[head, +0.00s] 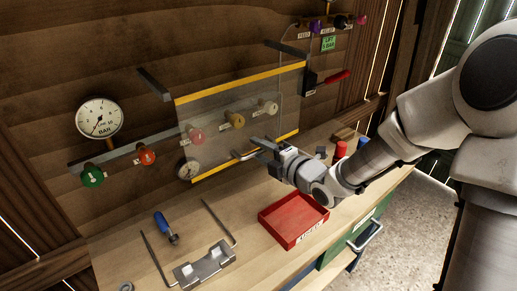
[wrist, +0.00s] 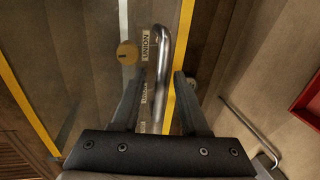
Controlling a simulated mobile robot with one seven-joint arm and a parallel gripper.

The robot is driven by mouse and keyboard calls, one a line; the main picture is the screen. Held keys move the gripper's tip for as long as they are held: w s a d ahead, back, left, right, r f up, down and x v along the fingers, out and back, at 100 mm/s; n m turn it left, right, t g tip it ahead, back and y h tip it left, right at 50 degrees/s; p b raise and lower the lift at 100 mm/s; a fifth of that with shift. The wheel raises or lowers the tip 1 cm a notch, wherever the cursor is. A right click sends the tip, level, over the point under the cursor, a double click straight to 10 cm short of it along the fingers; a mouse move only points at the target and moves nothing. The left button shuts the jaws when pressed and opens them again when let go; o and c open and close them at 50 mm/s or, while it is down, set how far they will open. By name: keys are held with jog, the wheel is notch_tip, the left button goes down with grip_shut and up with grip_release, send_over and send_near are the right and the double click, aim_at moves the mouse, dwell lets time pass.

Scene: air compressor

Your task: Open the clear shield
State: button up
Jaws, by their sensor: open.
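The clear shield (head: 212,115) is a see-through panel with yellow strips along its top and bottom edges. It hangs down in front of the knobs and a gauge on the wooden wall. A bent metal handle (head: 240,155) sits at its bottom edge; it also shows in the wrist view (wrist: 162,65). My gripper (head: 262,147) is at the handle, in front of the shield's lower edge. In the wrist view my gripper (wrist: 158,88) is open, with one finger on each side of the handle bar. Whether either finger touches the bar I cannot tell.
Behind the shield are pink, yellow and pale knobs. A red tray (head: 290,222), a blue-handled tool (head: 165,227) and a metal bracket (head: 205,263) lie on the wooden bench below. A large gauge (head: 99,118) and green knob (head: 92,175) are at left.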

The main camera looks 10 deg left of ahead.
jog(key=shift+c, duration=0.3)
grip_shut()
dwell(1.1)
